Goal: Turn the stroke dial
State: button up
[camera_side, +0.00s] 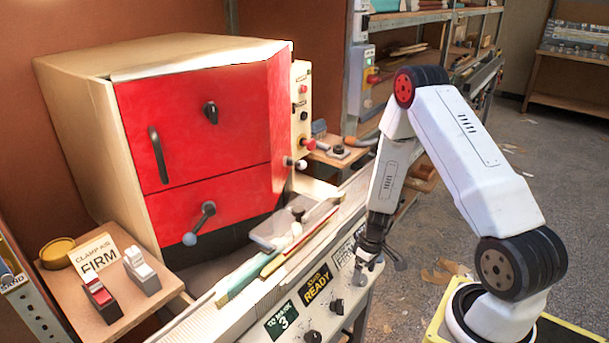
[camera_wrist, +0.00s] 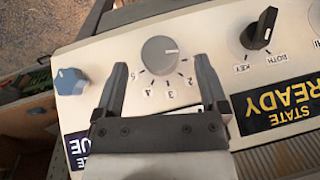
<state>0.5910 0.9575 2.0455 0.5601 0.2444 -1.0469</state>
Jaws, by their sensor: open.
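A round grey dial (camera_wrist: 160,53) with a light pointer line sits on a pale panel in the wrist view. Printed numbers, among them 2, 3, 4 and 5, run around its near side. My gripper (camera_wrist: 160,66) is open, with one finger on each side of the dial and visible gaps to it. In the side view my gripper (camera_side: 370,252) points down at the front panel (camera_side: 355,300), close to a grey knob (camera_side: 360,278). The dial's name label is not readable; my gripper body covers part of the panel.
A black pointer knob (camera_wrist: 258,33) marked KEY and BOTH and a blue knob (camera_wrist: 70,82) flank the dial. A READY sign (camera_side: 317,285) is on the panel. A red-fronted machine (camera_side: 190,130) stands behind; a side table (camera_side: 110,290) holds two switches.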

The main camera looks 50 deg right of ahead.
aim_at(365, 277)
jog(key=shift+a+f, duration=0.2)
jog(key=shift+f, duration=1.3)
jog(key=shift+c, duration=0.2)
grip_shut()
jog(key=shift+m+y, duration=0.3)
jog(key=shift+y, duration=0.1)
jog(key=m+t+y, duration=0.1)
jog(key=m+y, duration=0.2)
jog(key=y, duration=0.1)
jog(key=shift+d, duration=0.15)
jog(key=m+t+y, duration=0.3)
jog(key=m+y, duration=0.1)
jog(key=shift+f+y, duration=0.1)
jog(key=shift+y, duration=0.3)
jog(key=shift+t, duration=0.3)
